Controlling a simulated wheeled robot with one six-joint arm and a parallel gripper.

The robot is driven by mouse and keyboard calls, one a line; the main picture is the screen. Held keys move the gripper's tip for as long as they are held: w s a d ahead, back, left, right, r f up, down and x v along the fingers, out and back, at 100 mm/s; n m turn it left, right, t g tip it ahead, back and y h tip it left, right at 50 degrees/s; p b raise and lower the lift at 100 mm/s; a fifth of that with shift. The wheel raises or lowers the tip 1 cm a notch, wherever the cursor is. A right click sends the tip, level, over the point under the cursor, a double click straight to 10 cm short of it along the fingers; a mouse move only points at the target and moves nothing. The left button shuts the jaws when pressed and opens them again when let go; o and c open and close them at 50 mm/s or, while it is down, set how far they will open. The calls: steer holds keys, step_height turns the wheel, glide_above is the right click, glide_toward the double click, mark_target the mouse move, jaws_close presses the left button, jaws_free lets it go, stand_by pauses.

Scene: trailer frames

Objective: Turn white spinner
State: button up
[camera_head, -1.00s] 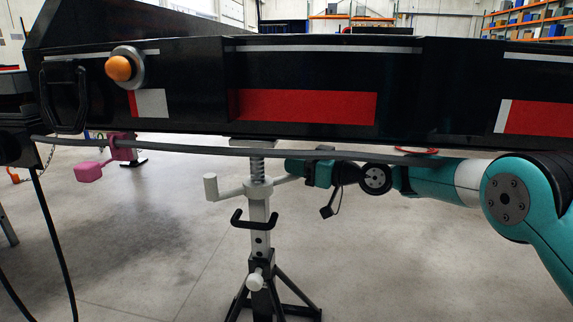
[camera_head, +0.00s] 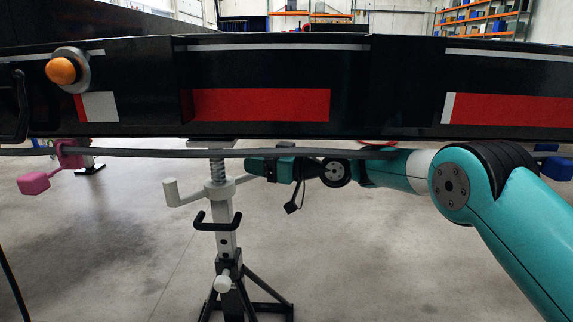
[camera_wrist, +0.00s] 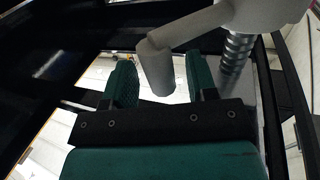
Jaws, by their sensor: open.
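The white spinner (camera_head: 188,195) sits on the threaded post of a jack stand under the black trailer beam. One bent arm ends in an upright round handle at the left; another arm reaches right toward my gripper (camera_head: 251,167). In the wrist view, the spinner's arm (camera_wrist: 193,27) comes down from the upper right. Its round handle end lies between the two green fingers of my gripper (camera_wrist: 158,77). The fingers are apart, with a visible gap on both sides of the handle. Whether either finger touches it is unclear.
The black trailer beam (camera_head: 400,85) runs across above the gripper. A grey bar (camera_head: 110,153) hangs along its lower edge. A black hook (camera_head: 217,222) sticks out from the stand below the spinner. A pink part (camera_head: 34,183) is at far left. The floor around the stand looks clear.

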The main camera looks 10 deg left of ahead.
steer(key=s+d+b, duration=0.3)
steer(key=d+b, duration=0.4)
steer(key=d, duration=0.9)
steer(key=shift+d, duration=0.3)
